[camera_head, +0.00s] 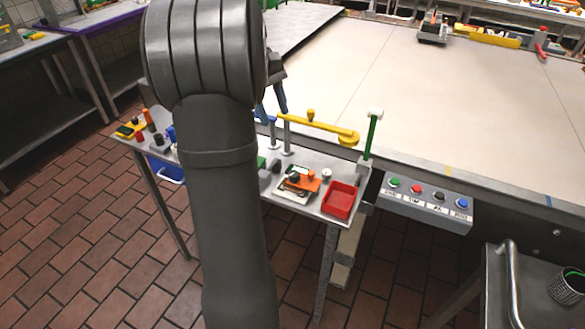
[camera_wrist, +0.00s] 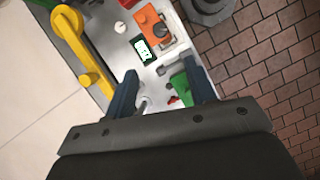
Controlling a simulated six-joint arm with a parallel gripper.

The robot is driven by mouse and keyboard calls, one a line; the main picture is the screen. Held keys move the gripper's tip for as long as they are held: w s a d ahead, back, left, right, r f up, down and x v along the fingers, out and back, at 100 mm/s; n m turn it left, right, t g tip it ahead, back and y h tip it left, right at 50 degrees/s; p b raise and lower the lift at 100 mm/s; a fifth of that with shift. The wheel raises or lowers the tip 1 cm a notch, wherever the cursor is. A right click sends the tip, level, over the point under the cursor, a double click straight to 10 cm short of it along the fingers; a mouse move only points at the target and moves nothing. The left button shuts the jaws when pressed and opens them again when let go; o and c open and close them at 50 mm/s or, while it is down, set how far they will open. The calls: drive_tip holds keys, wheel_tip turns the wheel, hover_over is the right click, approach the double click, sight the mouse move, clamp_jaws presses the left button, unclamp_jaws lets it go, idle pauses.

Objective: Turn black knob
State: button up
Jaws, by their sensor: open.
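A grey control box hangs at the front edge of the big cream table. It carries a green, a red, a black and a blue knob in a row. The black knob (camera_head: 438,196) is third from the left, and it does not show in the wrist view. My gripper (camera_wrist: 160,69) is open, with two blue fingers spread over the small metal side table (camera_wrist: 154,73). Nothing is held between them. In the head view my arm hides most of the gripper, which is well to the left of and above the control box.
The side table holds a yellow swing arm (camera_head: 318,127), a green post (camera_head: 371,135), a red tray (camera_head: 339,200) and an orange tool (camera_head: 306,180). The big cream table (camera_head: 430,90) is mostly clear. A metal cart (camera_head: 520,300) stands at lower right.

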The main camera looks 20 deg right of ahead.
sight(294, 173)
drive_tip(key=x, duration=1.7)
drive_tip(key=c, duration=1)
drive_tip(key=shift+o, duration=0.2)
drive_tip(key=shift+d+m, duration=0.1)
drive_tip(key=shift+m, duration=0.4)
drive_tip(key=shift+d+m+y, duration=0.1)
drive_tip(key=shift+m+y, duration=0.5)
drive_tip(key=shift+m, duration=0.8)
drive_tip(key=shift+m+y, duration=0.6)
drive_tip(key=shift+m, duration=0.8)
drive_tip(key=o, duration=1)
drive_tip(key=shift+c, duration=0.2)
